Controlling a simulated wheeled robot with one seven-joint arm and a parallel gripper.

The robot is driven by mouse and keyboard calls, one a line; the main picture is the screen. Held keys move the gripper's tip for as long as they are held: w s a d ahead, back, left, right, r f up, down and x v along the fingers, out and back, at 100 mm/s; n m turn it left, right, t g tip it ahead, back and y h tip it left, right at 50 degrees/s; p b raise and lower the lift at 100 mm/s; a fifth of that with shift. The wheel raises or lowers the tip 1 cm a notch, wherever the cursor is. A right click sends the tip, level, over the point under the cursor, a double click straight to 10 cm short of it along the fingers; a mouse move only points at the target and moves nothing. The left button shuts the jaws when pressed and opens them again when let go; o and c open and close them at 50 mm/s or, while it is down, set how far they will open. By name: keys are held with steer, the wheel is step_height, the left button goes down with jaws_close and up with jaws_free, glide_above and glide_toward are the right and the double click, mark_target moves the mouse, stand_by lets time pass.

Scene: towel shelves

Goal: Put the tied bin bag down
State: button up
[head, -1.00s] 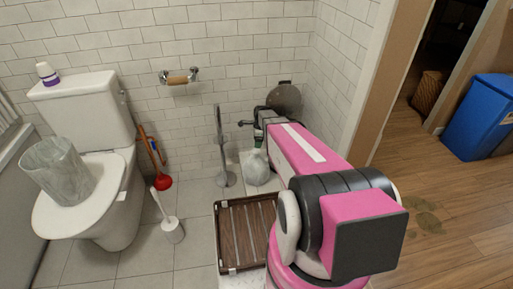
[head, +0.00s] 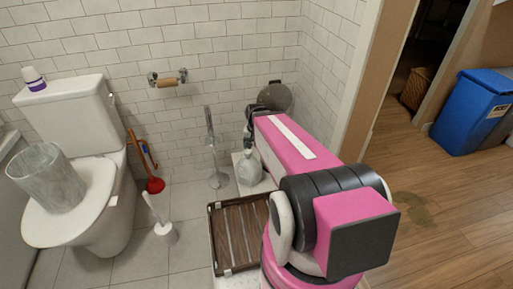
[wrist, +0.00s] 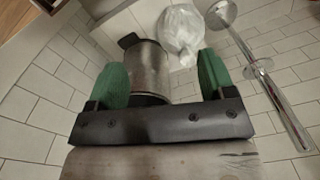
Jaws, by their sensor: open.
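The tied bin bag (head: 249,169) is a pale, translucent bundle standing upright in the back corner, left of my arm. It appears to rest on a white surface. In the wrist view the bag (wrist: 181,34) lies beyond the fingertips, apart from both. My gripper (wrist: 162,78) has two green fingers spread wide with nothing held between them. In the head view my dark gripper (head: 250,132) is just above the bag, partly hidden by my pink arm.
A metal bin (wrist: 149,68) shows behind the finger gap. A chrome stand (head: 213,150) is left of the bag. A brown slatted rack (head: 240,232) lies in front. The toilet (head: 75,190), red plunger (head: 154,184) and brush (head: 165,232) stand left. Open wood floor is right.

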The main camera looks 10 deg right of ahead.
steer(key=s+n, duration=0.1)
steer(key=s+r+n, duration=0.1)
steer(key=s+n, duration=0.1)
steer(key=shift+s+r, duration=0.3)
steer(key=shift+r, duration=0.1)
